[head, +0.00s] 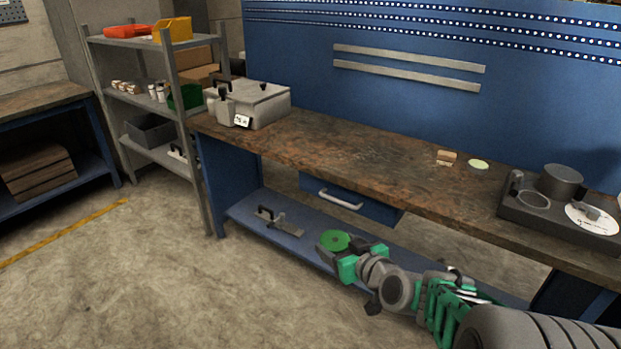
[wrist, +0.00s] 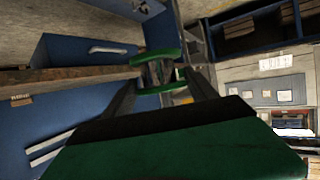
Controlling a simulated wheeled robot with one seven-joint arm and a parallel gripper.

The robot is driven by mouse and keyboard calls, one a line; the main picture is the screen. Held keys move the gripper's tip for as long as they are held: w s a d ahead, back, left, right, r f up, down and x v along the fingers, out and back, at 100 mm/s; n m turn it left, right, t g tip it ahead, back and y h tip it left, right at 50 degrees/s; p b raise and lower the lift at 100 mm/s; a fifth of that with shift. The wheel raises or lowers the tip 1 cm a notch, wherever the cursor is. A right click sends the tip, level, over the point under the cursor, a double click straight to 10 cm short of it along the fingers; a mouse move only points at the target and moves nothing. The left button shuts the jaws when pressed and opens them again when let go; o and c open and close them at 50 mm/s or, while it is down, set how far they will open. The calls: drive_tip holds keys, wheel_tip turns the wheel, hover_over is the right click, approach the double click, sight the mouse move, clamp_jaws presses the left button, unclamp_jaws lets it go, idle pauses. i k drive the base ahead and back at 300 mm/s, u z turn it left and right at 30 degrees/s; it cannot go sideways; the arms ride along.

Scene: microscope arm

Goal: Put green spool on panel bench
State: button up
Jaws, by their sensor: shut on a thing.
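The green spool (head: 334,241) is held at the end of my arm, in front of the bench and below its top edge in the head view. My gripper (head: 343,249) is shut on it. In the wrist view the green spool (wrist: 157,56) shows as green rims between the fingertips of my gripper (wrist: 160,75). The panel bench (head: 330,152) has a worn brown wooden top with a blue perforated panel behind it. The spool is apart from the bench top.
A grey metal case (head: 250,103) stands at the bench's left end. A dark device (head: 560,205) stands at the right end. A small wooden block (head: 447,156) and a pale green disc (head: 479,164) lie towards the back. The middle of the top is clear. A lower shelf (head: 250,212) holds a metal tool.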

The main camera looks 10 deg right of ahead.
sight(383, 164)
drive_tip(key=u, duration=0.85)
drive_tip(key=i, duration=1.4)
drive_tip(key=z, duration=0.7)
drive_tip(key=i, duration=0.7)
drive_tip(key=z, duration=0.5)
